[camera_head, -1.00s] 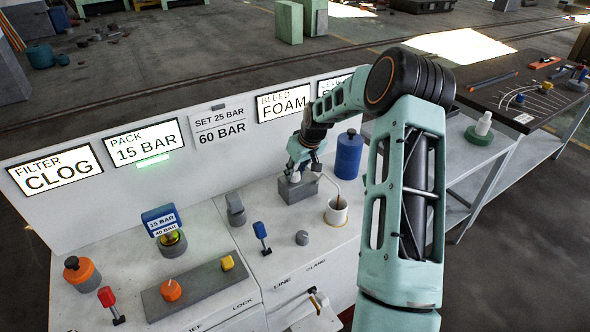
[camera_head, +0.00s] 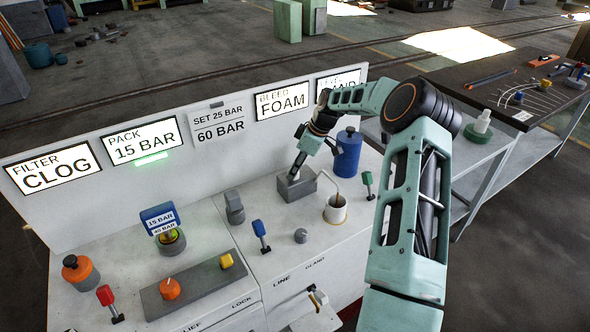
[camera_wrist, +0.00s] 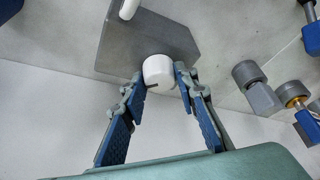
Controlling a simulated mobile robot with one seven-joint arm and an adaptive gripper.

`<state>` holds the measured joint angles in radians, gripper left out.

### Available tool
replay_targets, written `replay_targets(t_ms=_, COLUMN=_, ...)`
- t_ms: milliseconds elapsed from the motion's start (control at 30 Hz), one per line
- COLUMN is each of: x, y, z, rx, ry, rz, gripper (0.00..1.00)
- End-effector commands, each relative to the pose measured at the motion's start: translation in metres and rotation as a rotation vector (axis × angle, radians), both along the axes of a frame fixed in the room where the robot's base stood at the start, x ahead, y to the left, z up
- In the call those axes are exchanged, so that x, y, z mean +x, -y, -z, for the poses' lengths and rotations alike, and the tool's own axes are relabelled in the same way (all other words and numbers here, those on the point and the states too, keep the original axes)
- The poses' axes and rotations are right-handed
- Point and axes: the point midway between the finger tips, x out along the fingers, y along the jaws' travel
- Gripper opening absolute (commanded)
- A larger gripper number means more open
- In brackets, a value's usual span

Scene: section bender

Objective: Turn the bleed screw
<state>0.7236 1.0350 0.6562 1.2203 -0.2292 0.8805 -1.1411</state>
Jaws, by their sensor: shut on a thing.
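The bleed screw is a white round knob (camera_wrist: 158,70) with a dark mark on its side, in the wrist view. It sits on a grey block (camera_wrist: 165,38), which also shows on the bench in the head view (camera_head: 297,193). My gripper (camera_wrist: 161,79) has its blue-padded fingers on either side of the knob, shut on it. In the head view my gripper (camera_head: 293,176) leans down from the upper right onto the block, and the knob is mostly hidden there. A panel screen (camera_head: 283,102) above reads BLEED FOAM.
A bent pale tube leads from the block to a white cup (camera_head: 335,208). A blue canister (camera_head: 347,152) stands behind the cup, and a green lever (camera_head: 367,184) stands right of it.

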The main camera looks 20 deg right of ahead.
Motion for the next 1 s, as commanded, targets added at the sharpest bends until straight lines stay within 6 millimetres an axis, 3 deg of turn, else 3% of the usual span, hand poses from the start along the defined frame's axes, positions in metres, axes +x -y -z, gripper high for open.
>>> replay_targets(t_ms=467, x=-0.0006, y=0.0005, z=0.0005, rx=-0.001, ry=-0.001, rz=-0.015, gripper=0.03)
replay_targets(t_ms=500, x=-0.0006, y=0.0005, z=0.0005, rx=-0.002, ry=-0.002, rz=-0.015, gripper=0.29)
replay_targets(t_ms=633, x=-0.0005, y=0.0005, z=0.0005, rx=-0.001, ry=-0.002, rz=-0.014, gripper=0.44)
replay_targets(t_ms=1000, x=-0.001, y=0.0024, z=-0.0049, rx=-0.002, ry=0.0, rz=-0.014, gripper=0.45)
